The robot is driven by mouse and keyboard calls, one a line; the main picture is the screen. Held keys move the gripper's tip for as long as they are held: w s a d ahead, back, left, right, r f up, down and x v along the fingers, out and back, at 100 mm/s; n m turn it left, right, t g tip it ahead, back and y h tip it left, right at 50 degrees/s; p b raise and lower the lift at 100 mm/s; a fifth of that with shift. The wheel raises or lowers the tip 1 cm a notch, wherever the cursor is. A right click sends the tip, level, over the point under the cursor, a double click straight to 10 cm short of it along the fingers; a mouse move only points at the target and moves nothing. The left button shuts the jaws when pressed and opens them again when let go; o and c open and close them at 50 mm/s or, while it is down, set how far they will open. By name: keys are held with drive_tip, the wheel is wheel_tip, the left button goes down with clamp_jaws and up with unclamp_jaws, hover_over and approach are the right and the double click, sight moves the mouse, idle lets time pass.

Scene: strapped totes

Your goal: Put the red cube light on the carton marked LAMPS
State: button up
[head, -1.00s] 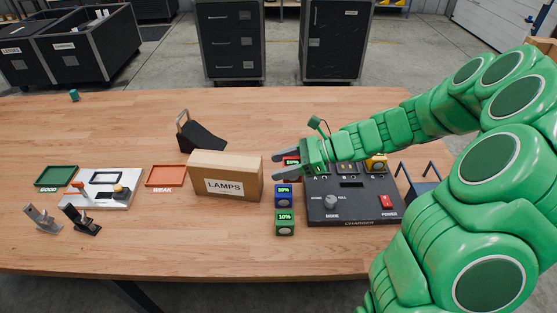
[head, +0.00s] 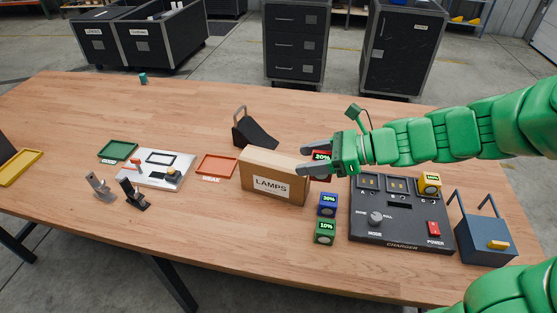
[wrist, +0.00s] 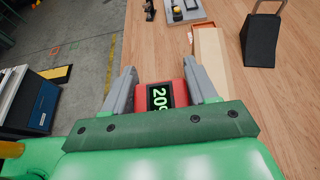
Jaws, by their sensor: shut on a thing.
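The red cube light (head: 321,157), its display reading 20%, is between the fingers of my gripper (head: 303,160). In the wrist view the red cube light (wrist: 161,96) is clasped by both grey fingers of my gripper (wrist: 160,84). The brown carton marked LAMPS (head: 271,186) stands upright on the table. In the head view my fingertips overlap its right end; the exact height of the cube over it is hard to tell. In the wrist view the carton (wrist: 209,62) shows beyond the right finger.
Blue (head: 327,204) and green (head: 325,232) cube lights stand right of the carton. The charger (head: 400,232) holds a yellow cube light (head: 429,183). A black wedge with a handle (head: 256,133) is behind the carton; an orange tray (head: 216,166) is left.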

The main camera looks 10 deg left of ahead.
drive_tip(key=s+a+r, duration=0.2)
drive_tip(key=a+r, duration=0.4)
hover_over(266, 158)
drive_tip(key=s, duration=0.1)
drive_tip(key=f, duration=0.8)
drive_tip(key=shift+s+d+f, duration=0.1)
drive_tip(key=shift+d, duration=0.25)
drive_tip(key=shift+w+a+f, duration=0.3)
drive_tip(key=shift+w+f, duration=0.25)
drive_tip(key=shift+f, duration=1.6)
drive_tip(key=shift+f, duration=0.1)
drive_tip(key=o, duration=1.2)
